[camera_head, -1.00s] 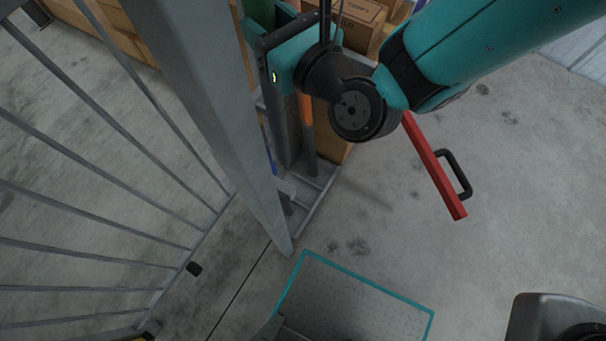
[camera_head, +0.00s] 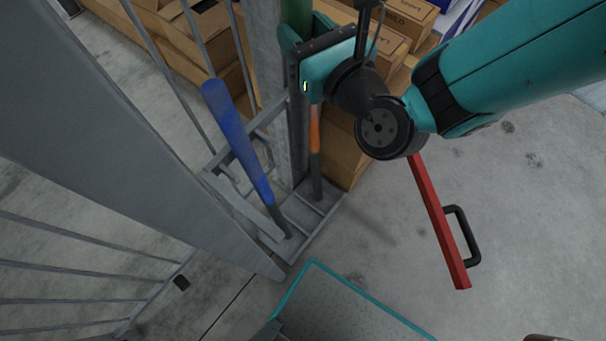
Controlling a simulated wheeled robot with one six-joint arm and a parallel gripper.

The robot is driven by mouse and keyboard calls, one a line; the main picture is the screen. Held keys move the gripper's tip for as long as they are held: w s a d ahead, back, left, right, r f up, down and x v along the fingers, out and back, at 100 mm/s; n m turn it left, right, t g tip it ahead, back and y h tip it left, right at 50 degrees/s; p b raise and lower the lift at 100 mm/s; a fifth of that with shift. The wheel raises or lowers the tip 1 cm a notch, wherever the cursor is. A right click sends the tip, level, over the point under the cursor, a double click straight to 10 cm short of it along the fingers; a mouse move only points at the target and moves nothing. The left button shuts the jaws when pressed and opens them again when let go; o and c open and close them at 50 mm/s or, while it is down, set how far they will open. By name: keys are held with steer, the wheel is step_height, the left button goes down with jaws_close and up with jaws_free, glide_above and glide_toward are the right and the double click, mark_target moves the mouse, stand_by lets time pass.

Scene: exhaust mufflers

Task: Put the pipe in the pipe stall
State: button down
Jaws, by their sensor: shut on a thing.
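My gripper (camera_head: 319,68) is at top centre, its teal jaws shut on a green pipe (camera_head: 296,22). The pipe's green end shows behind and above the jaws; a dark grey length runs down below them, and its contact with the stall is unclear. The pipe stall (camera_head: 322,222) is a grey metal frame with a divided base on the floor, below my gripper. A blue pipe (camera_head: 236,135) leans in its left part. An orange pipe (camera_head: 314,150) with a grey lower end stands at the right, partly hidden by my gripper.
A wide grey post (camera_head: 110,130) and railing bars (camera_head: 70,260) fill the left. Cardboard boxes (camera_head: 405,22) stand behind the stall. A red bar with a black handle (camera_head: 440,225) is right of the stall.

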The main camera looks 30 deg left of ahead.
step_height(320, 180, down, 52)
steer(key=b, duration=5.1)
steer(key=shift+r, duration=0.15)
steer(key=c, duration=0.6)
jaws_free()
steer(key=shift+c, duration=0.2)
steer(key=b+v, duration=0.7)
steer(key=b, duration=0.1)
steer(key=shift+d, duration=0.25)
steer(key=shift+s, duration=0.15)
